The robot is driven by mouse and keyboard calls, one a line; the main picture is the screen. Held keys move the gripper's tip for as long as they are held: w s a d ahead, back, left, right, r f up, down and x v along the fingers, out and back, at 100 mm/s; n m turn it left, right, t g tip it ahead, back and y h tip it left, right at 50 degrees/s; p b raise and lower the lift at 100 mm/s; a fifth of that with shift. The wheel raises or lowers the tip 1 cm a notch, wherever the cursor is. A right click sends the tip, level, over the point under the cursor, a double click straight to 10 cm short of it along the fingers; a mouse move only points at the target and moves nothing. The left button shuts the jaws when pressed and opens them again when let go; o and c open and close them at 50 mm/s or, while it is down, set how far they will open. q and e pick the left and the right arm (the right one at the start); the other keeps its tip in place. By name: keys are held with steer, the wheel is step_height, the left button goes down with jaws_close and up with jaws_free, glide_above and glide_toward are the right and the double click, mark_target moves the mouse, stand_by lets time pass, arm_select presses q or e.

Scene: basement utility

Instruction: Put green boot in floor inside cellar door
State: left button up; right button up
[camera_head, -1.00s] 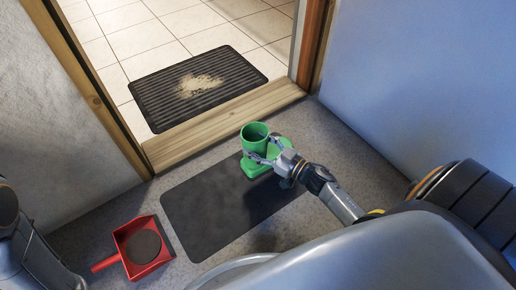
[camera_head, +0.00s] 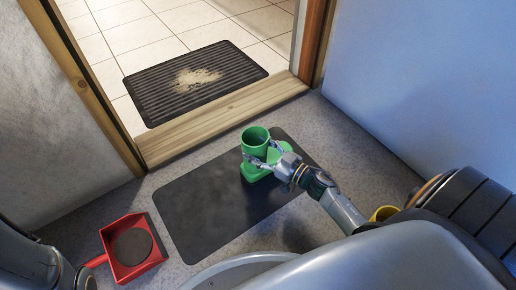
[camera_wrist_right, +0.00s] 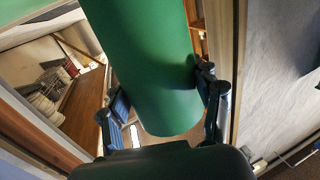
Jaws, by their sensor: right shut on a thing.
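The green boot (camera_head: 255,140) shows in the middle of the head view, its round open top facing up and its foot pointing right. My right gripper (camera_head: 264,157) is shut on its shaft. In the right wrist view the boot is a big green cylinder (camera_wrist_right: 155,70) between the two dark fingers (camera_wrist_right: 165,112). In the head view the boot overlaps the dark flat mat on the near floor; its height above it is hard to judge. The cellar doorway has a wooden threshold (camera_head: 225,118) beyond the boot. My left arm shows at lower left, its gripper out of view.
A black ribbed mat (camera_head: 150,100) with a sandy patch lies on the tiled floor (camera_head: 120,42) past the threshold. A dark flat mat (camera_head: 205,215) lies on the near side. A red dustpan (camera_head: 112,258) sits lower left.

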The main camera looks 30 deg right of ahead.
steer(key=shift+f, duration=0.3)
stand_by(0.6)
steer(key=o, duration=1.8)
steer(key=shift+o, duration=0.4)
